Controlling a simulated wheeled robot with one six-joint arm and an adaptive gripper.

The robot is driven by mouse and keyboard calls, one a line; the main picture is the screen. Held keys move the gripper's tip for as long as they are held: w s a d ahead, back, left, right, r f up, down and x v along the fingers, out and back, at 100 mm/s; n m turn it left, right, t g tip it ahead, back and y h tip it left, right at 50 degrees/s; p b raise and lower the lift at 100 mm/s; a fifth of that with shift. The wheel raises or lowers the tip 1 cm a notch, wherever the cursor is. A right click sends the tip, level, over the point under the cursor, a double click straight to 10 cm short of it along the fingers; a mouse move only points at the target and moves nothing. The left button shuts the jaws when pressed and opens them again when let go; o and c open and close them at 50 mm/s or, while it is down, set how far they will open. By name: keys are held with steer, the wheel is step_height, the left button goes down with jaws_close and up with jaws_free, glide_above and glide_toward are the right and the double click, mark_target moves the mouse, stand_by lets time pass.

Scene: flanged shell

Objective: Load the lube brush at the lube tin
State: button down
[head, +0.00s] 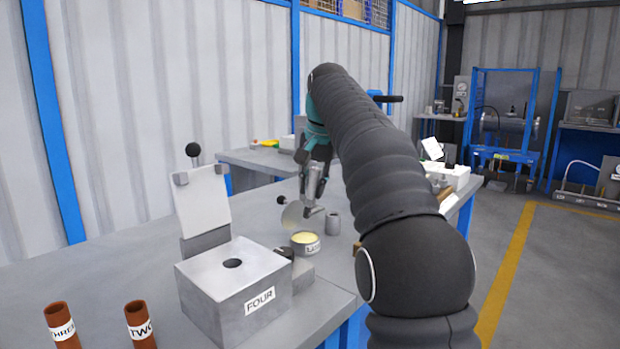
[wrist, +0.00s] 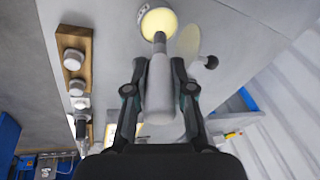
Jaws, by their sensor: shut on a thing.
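My gripper (head: 316,172) is shut on the grey handle of the lube brush (wrist: 159,90), which also shows in the head view (head: 312,184). The lube tin (head: 305,243), a short labelled tin with pale yellow contents, stands on the bench below the gripper. In the wrist view the brush's narrow end overlaps the yellow of the tin (wrist: 157,20). In the head view the brush's lower end appears above the tin. I cannot tell whether it touches the lube. A pale round lid (head: 292,215) with a black knob stands tilted behind the tin.
A metal block marked FOUR (head: 233,285) with a raised lid plate (head: 204,204) stands front left. Brown tubes marked THREE (head: 62,325) and TWO (head: 140,325) are nearer. A wooden rack (wrist: 72,55) shows in the wrist view.

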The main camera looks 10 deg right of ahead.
steer(key=shift+t+y, duration=0.4)
steer(key=shift+t, duration=0.2)
steer(key=shift+d+b+x, duration=0.2)
steer(key=shift+d+x, duration=0.05)
steer(key=shift+x, duration=0.8)
steer(key=shift+d+b+x, duration=0.15)
steer(key=shift+d+x, duration=0.05)
steer(key=shift+x, duration=0.85)
steer(key=shift+d+b+x, duration=0.2)
steer(key=shift+d+x, duration=0.05)
steer(key=shift+x, duration=0.85)
steer(key=shift+f+b, duration=0.35)
steer(key=shift+f, duration=0.3)
step_height(320, 180, up, 7)
steer(key=p, duration=0.1)
steer(key=shift+p, duration=0.4)
